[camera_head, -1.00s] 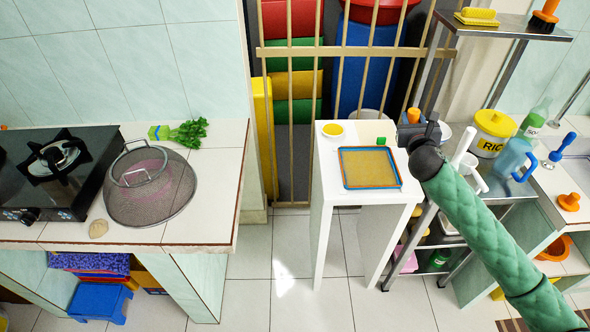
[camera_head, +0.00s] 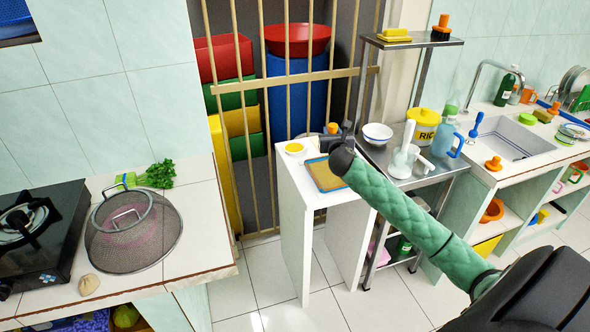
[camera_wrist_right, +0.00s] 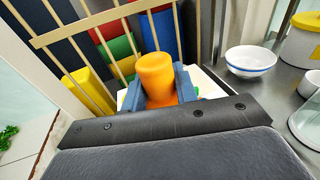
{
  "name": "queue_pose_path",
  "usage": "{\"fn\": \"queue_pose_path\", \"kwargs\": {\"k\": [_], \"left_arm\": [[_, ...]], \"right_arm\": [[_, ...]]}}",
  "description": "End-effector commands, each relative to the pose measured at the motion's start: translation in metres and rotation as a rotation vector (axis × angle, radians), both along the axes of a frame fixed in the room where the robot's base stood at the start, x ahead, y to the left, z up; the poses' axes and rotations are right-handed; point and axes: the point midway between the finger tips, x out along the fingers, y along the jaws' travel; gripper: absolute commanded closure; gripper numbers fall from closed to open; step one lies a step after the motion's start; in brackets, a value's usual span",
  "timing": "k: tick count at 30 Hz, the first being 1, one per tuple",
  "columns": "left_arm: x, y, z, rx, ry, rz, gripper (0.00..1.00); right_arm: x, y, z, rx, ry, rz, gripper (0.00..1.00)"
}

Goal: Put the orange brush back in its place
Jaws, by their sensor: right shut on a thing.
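My right gripper (camera_head: 333,138) is above the back right of the white stand. In the right wrist view its blue fingers (camera_wrist_right: 160,88) are shut on the orange brush (camera_wrist_right: 157,78). Only the brush's rounded orange handle shows clearly; its lower part is hidden behind the gripper. A bit of its orange also shows in the head view (camera_head: 332,128). Another orange-handled brush with dark bristles (camera_head: 441,28) stands upright on the high metal shelf, right of a yellow sponge (camera_head: 395,36). My left gripper is not in view.
The sink (camera_head: 512,143) is farther right.

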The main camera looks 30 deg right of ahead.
Motion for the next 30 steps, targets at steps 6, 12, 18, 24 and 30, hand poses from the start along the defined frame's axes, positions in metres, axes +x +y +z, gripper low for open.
{"fn": "queue_pose_path", "kwargs": {"k": [6,12,18,24,30], "left_arm": [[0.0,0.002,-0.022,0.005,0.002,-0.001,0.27],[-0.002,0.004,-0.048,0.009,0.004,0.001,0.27],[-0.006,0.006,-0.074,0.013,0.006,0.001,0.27],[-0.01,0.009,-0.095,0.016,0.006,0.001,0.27],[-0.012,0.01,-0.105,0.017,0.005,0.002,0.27]], "right_arm": [[0.017,0.019,-0.012,0.016,-0.004,0.002,0.98],[0.036,0.039,-0.028,0.016,-0.004,0.003,0.98],[0.056,0.058,-0.045,0.015,-0.004,0.002,0.98],[0.073,0.075,-0.06,0.015,-0.004,0.002,0.98],[0.08,0.083,-0.067,0.012,-0.003,0.002,0.98]]}}
